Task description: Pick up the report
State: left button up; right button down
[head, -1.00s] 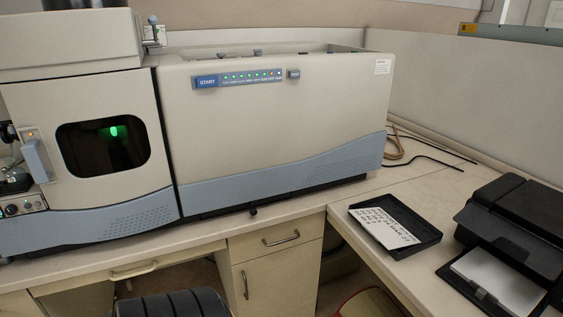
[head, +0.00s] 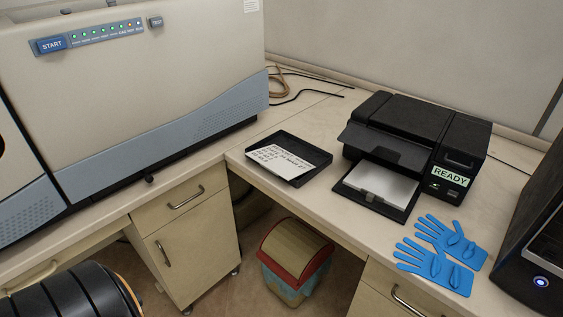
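No sheet in view is clearly marked as the report. White paper (head: 388,181) lies in the front output tray of the black printer (head: 412,135), with a small grey tab at its front edge. Another white sheet with dark lettering (head: 284,158) lies partly inside a shallow black tray (head: 297,182) to the left of the printer; its text is too small to read surely. Neither of my grippers is in view.
The spectrometer (head: 150,80) with its START button fills the left. Blue gloves (head: 440,262) lie in front of the printer, beside a black device (head: 540,245) at the right edge. A red-rimmed bin (head: 295,262) stands below the counter. Cables (head: 300,92) run behind the tray.

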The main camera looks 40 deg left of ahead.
aim_at(287, 164)
jog(key=u, duration=1.35)
